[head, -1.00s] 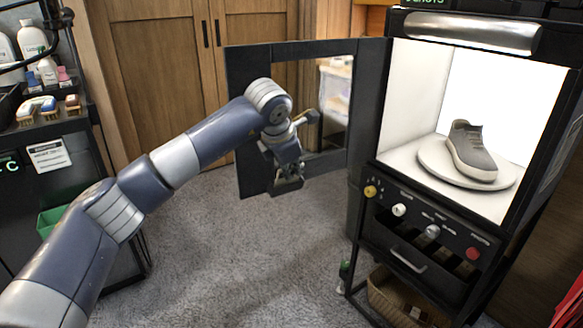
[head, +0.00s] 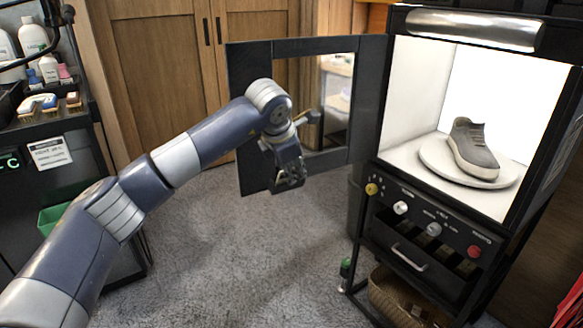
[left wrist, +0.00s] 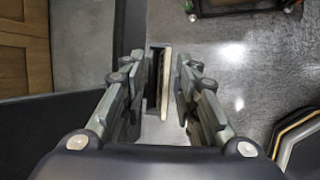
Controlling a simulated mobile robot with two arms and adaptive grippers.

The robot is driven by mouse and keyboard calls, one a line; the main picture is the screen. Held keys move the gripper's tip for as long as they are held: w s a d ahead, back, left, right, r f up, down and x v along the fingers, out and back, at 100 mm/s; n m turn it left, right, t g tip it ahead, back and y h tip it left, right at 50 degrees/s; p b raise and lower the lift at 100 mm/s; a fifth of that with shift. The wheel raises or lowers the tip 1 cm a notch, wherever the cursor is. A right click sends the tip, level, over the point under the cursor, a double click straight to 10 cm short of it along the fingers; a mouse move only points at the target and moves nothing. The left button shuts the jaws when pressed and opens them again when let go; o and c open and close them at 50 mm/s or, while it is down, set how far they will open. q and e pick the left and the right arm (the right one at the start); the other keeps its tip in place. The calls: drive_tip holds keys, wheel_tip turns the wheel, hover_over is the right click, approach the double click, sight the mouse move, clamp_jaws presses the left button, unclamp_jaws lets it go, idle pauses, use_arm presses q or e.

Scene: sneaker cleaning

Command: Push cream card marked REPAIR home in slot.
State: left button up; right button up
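In the left wrist view a thin cream card (left wrist: 166,82) shows edge-on beside a dark slot-like opening (left wrist: 152,75) in a grey surface. No REPAIR marking can be read from this angle. My left gripper (left wrist: 160,80) is open, one finger on each side of the card. A gap shows on the left side of the card, while the right finger is close to it. In the head view my left gripper (head: 290,180) hangs in front of the open dark door, and the card cannot be made out. My right gripper is in neither view.
A dark-framed open door (head: 250,100) stands behind my left gripper. At the right is a lit cabinet (head: 410,90) with a grey sneaker (head: 474,150) on a round turntable (head: 435,160). Knobs and a drawer are below. A shelf with bottles and brushes (head: 40,105) is at the left.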

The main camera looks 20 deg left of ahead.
use_arm(q)
drive_tip(key=v, duration=1.2)
drive_tip(key=shift+w, duration=0.1)
